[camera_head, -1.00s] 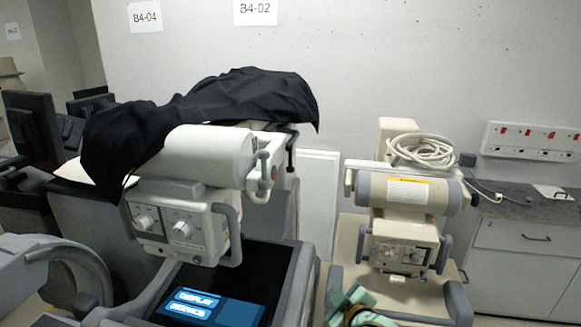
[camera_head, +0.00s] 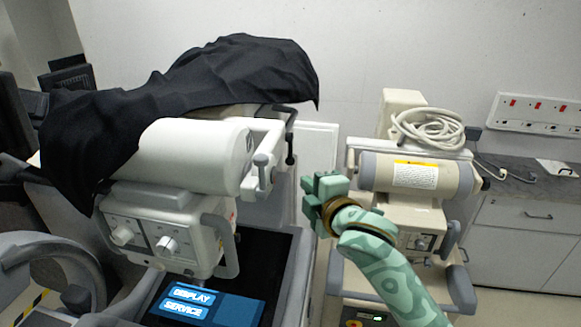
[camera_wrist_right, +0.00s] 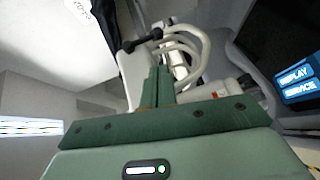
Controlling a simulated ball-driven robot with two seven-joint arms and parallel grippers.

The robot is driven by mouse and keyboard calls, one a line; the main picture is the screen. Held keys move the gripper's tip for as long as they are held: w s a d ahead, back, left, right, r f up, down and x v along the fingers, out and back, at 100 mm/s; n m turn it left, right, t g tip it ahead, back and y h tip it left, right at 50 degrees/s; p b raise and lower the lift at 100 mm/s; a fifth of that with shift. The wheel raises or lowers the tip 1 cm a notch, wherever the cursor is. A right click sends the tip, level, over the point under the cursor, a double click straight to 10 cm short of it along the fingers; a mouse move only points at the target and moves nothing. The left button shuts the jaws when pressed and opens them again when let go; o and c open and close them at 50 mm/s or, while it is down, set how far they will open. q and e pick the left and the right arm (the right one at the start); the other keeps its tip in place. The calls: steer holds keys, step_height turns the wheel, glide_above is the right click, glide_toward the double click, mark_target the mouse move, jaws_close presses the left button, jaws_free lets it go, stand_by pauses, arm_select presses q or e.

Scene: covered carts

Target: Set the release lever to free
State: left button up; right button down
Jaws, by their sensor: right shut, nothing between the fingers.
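The near cart's white head (camera_head: 190,155) carries small levers at its right end. I cannot tell for certain which is the release lever. My right gripper (camera_head: 313,190) is shut and empty, just right of these levers and apart from them in the head view. In the right wrist view the shut fingers (camera_wrist_right: 158,88) point toward a black-ended lever (camera_wrist_right: 145,41) and pale curved bars. My left gripper is not in view.
A black cover (camera_head: 190,85) drapes over the near cart. A blue display (camera_head: 190,300) lies below its control box. A second cart (camera_head: 415,175) with a coiled white cable (camera_head: 430,128) stands behind my right arm. A grey-topped counter (camera_head: 530,185) is at the right.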

mark_target(290, 149)
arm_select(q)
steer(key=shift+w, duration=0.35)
arm_select(e)
steer(key=x, duration=1)
steer(key=shift+w+f, duration=0.15)
steer(key=shift+w, duration=0.05)
